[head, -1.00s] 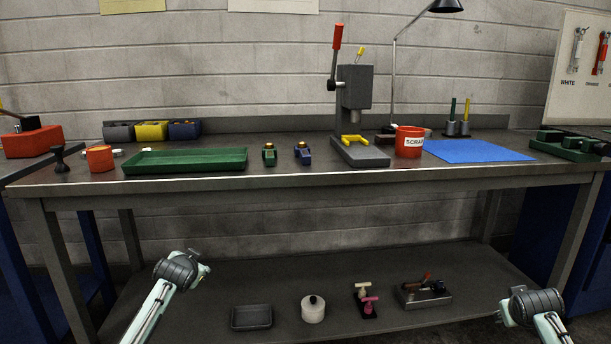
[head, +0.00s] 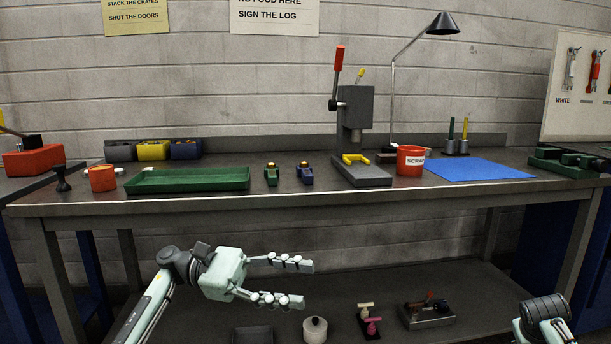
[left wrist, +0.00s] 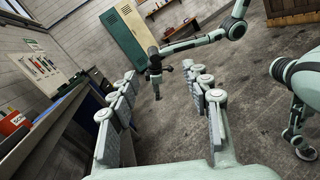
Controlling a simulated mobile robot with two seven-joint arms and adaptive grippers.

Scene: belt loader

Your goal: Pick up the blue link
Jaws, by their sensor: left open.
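A small blue piece with a yellow-orange top (head: 304,174) stands on the workbench in the head view, just right of a similar green one. It is the blue thing that best fits the link, though its shape is too small to make out. My left gripper (head: 308,283) is open and empty, in front of the bench and below its top, with its fingers pointing right. Its open fingers also show in the left wrist view (left wrist: 160,72), with nothing between them. My right arm shows at the lower right of the head view; its gripper is not clear.
On the workbench (head: 240,207) are a green tray (head: 190,188), a press (head: 356,115), a red scrap bin (head: 409,162), a blue mat (head: 478,169) and grey, yellow and blue bins (head: 153,150). The bench front edge lies between my left gripper and the blue piece.

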